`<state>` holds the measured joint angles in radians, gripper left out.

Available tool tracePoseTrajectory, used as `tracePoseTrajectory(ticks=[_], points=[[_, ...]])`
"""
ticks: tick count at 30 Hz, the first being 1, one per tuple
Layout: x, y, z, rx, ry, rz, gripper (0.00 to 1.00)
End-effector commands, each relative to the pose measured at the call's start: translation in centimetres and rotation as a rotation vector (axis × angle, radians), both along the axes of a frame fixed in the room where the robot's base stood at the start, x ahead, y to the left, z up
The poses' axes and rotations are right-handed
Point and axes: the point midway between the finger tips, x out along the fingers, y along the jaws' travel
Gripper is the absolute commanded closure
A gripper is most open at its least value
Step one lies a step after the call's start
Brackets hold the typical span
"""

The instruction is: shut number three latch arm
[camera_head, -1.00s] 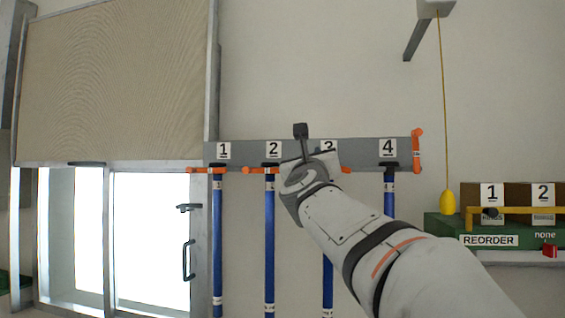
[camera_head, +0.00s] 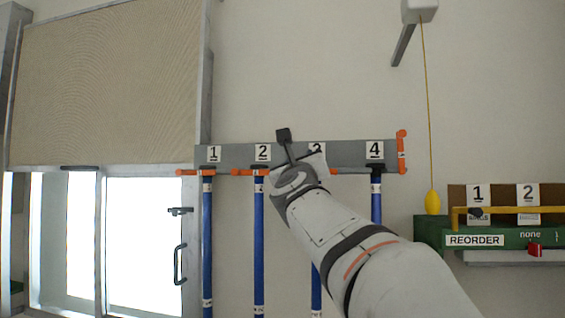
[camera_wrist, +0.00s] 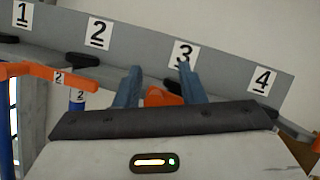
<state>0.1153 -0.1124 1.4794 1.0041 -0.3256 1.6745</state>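The grey rack board (camera_head: 345,153) carries labels 1 to 4 with blue rods below. The number three latch arm (camera_head: 332,172) shows in the head view only as an orange end right of my gripper. In the wrist view an orange part of it (camera_wrist: 155,97) lies between my two fingers, beside the black head of rod three (camera_wrist: 173,87). My wrist hides the rest, so I cannot tell whether it is fully shut. My gripper (camera_wrist: 160,78) is open, its fingers apart at label 3 (camera_wrist: 183,53).
Latch arms one (camera_head: 187,173) and two (camera_head: 245,172) lie level across their rods. Number four's orange arm (camera_head: 402,150) stands upright. A yellow pull cord (camera_head: 432,200) and a green reorder box (camera_head: 430,232) are at right; a glazed door (camera_head: 145,240) is at left.

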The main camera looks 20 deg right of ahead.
Motion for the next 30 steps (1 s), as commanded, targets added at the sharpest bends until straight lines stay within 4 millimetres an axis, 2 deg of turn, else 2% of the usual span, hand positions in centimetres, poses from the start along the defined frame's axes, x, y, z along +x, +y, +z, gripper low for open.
tracePoseTrajectory(ticks=[8, 15, 21, 30], points=[[-0.8, 0.4, -0.5, 0.000, 0.001, 0.003, 0.64], [-4.4, 2.0, -2.0, 0.000, -0.002, 0.003, 0.64], [-6.4, 2.8, -2.8, 0.000, -0.001, 0.002, 0.64], [-6.8, 2.9, -2.9, 0.000, 0.001, -0.001, 0.64]])
